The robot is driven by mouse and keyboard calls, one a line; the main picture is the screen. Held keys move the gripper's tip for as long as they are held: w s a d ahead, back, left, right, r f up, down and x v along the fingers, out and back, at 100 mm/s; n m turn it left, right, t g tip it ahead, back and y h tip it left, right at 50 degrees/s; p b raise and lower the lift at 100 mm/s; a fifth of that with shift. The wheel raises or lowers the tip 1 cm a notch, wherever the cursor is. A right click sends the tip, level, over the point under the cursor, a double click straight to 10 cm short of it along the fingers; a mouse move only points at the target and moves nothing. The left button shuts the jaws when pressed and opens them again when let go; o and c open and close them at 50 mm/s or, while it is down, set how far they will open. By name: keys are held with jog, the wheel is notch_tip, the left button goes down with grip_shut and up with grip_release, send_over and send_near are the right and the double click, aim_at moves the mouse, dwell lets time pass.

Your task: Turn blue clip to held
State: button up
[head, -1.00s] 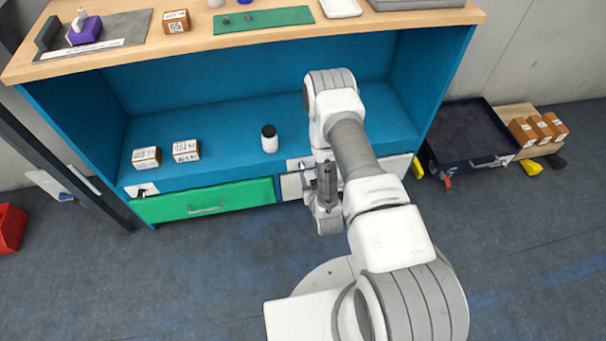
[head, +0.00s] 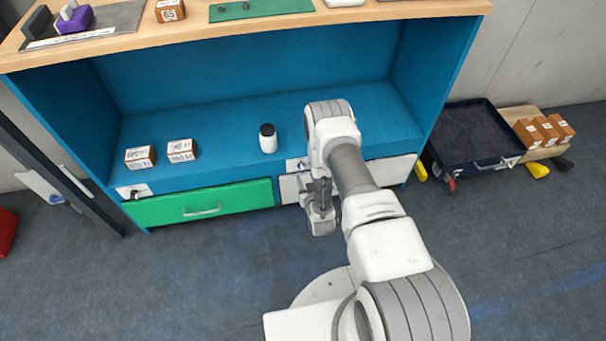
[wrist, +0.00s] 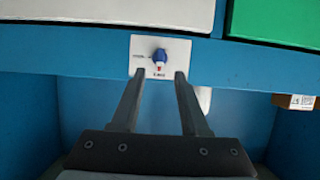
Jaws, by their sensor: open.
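The blue clip (wrist: 159,56) is a small blue knob on a white labelled plate (wrist: 178,46) on the blue cabinet's front edge. In the wrist view, one label is left of the clip, and a red mark with another label is below it. The lettering is too small to read. My gripper (wrist: 159,76) is open and empty, its fingertips just short of the clip, one on either side in the picture. In the head view the plate (head: 293,165) shows beside my wrist, and my arm hides part of that area.
A green drawer (head: 203,203) and a white drawer (head: 392,173) sit below the shelf. A white bottle with a black cap (head: 268,139) and two small boxes (head: 140,157) (head: 181,151) stand on the shelf. A dark tray (head: 476,137) lies on the floor at right.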

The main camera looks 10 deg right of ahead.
aim_at(303, 170)
jog(key=b+x, duration=0.1)
jog(key=x, duration=0.5)
jog(key=shift+b, duration=0.4)
jog(key=shift+s, duration=0.1)
grip_shut()
